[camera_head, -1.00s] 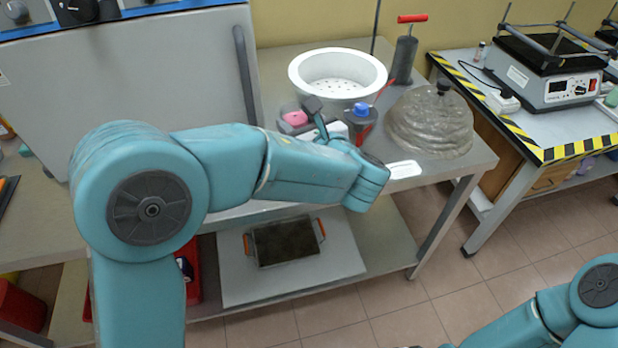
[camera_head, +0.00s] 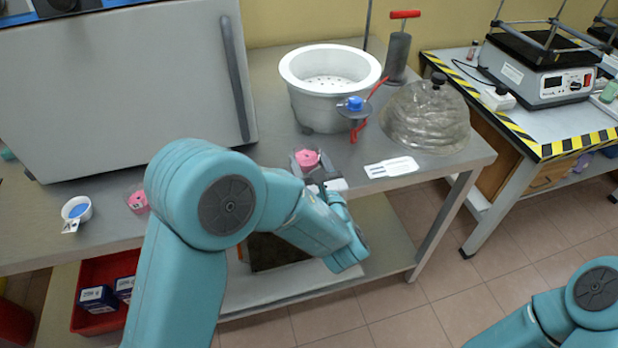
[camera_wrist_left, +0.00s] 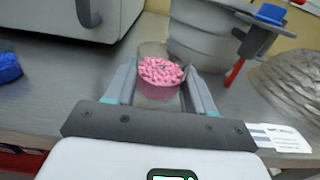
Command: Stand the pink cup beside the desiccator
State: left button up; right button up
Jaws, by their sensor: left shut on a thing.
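The pink cup (camera_head: 307,158) is clear, filled with pink granules, and also shows in the left wrist view (camera_wrist_left: 159,78). My left gripper (camera_head: 318,172) is shut on it; in the wrist view the two fingers flank the cup. It looks roughly upright, near the table's front edge; I cannot tell whether its base touches the table. The desiccator (camera_head: 310,110), a pale round vessel with a perforated plate and blue-knobbed tap, stands open behind it. A clear domed lid (camera_head: 430,120) rests to its right. Only part of my right arm shows, without its gripper.
A white label card (camera_head: 391,167) lies near the front edge, right of the cup. A grey cabinet (camera_head: 120,90) stands at the left. A blue-filled cup (camera_head: 76,210) and another pink item (camera_head: 138,201) sit before it. A grey hand pump (camera_head: 398,55) stands behind.

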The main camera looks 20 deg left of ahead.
pick_arm(q)
notch_tip(320, 180, down, 4)
jog(key=shift+f, duration=0.1)
jog(key=shift+s, duration=0.1)
jog(key=shift+b, duration=0.4)
jog(key=o, duration=1.1)
jog(key=shift+f, duration=0.1)
jog(key=shift+o, duration=0.2)
